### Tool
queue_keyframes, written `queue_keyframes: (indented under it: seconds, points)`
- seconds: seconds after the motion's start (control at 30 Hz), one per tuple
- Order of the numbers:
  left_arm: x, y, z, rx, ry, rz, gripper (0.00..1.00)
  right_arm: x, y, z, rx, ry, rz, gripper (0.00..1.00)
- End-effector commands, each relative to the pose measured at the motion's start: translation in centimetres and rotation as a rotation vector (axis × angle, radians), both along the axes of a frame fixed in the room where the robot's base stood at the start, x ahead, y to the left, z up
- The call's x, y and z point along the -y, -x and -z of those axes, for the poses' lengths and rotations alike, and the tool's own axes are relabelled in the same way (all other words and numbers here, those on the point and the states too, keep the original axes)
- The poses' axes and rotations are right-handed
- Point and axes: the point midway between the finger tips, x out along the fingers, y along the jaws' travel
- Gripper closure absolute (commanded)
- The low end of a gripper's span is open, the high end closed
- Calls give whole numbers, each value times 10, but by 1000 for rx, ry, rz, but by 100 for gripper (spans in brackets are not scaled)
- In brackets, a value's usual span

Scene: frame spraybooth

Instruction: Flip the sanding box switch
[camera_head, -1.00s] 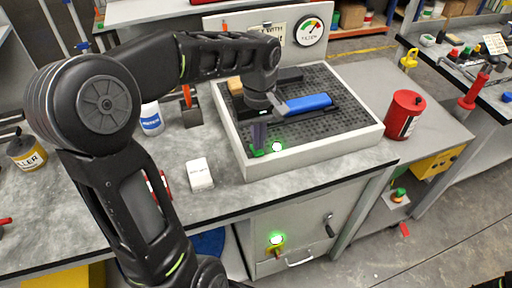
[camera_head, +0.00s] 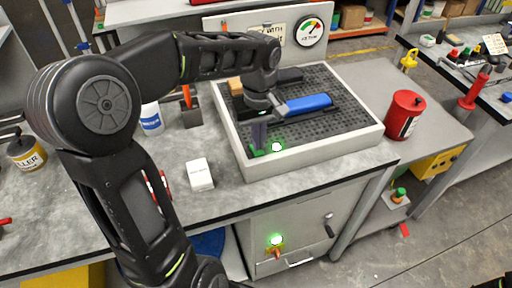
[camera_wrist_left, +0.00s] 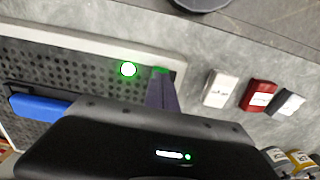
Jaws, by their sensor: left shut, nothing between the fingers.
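The sanding box (camera_head: 315,157) is a pale-framed tray with a black perforated top on the bench. A green switch (camera_head: 257,153) sits inside its front left corner, beside a glowing green lamp (camera_head: 277,147). My left gripper (camera_head: 258,144) is shut and empty, pointing down with its fingertips at the switch. Contact cannot be told for certain. In the left wrist view the fingers (camera_wrist_left: 162,95) cover most of the switch (camera_wrist_left: 160,69), and the lamp (camera_wrist_left: 128,69) glows beside them. The switch's position is hard to make out. My right gripper is not seen.
A blue-handled tool (camera_head: 308,104) lies on the perforated top, with a tan block (camera_head: 235,86) behind. A red can (camera_head: 404,115) stands right of the box. A white carton (camera_head: 200,174) stands left of it. Another green lamp (camera_head: 276,240) glows on the cabinet below.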

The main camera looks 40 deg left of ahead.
Motion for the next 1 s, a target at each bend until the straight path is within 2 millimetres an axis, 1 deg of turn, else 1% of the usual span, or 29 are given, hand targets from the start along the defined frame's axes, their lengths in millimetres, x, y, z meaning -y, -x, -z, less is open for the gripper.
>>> queue_keyframes:
  seconds: [0.57,1.0]
  points:
    - [0,0,1,0,0,0,100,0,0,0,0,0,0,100]
    - [0,0,7,0,0,0,100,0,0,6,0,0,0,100]
